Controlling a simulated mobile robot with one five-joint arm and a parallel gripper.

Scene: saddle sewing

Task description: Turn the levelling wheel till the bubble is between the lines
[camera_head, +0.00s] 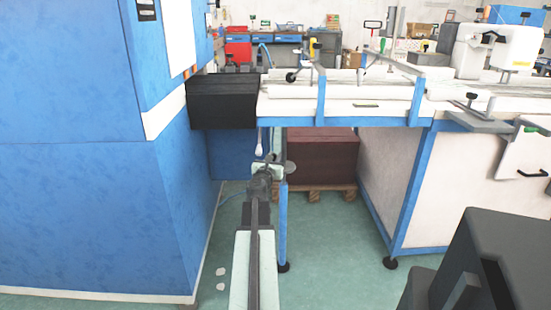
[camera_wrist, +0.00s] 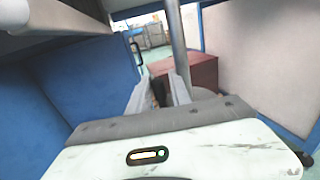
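A small green-yellow strip that looks like the bubble level (camera_head: 366,105) lies on the front of the white machine bed. It is too small to read the bubble. A grey round disc, likely the levelling wheel (camera_head: 290,168), sits by the upright blue leg (camera_head: 283,225) under the bed. My gripper (camera_head: 268,160) is just left of the disc, below the bed. In the wrist view my gripper's two pale fingers (camera_wrist: 160,88) stand apart with a dark gap between them. The post (camera_wrist: 176,40) rises behind them. I cannot tell whether a finger touches the wheel.
A large blue cabinet (camera_head: 80,200) fills the left. A dark red block (camera_head: 322,158) rests on a wooden pallet (camera_head: 330,190) behind the leg. A blue-framed white cabinet (camera_head: 480,185) stands at right. Green floor (camera_head: 335,240) is open between the leg and this cabinet.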

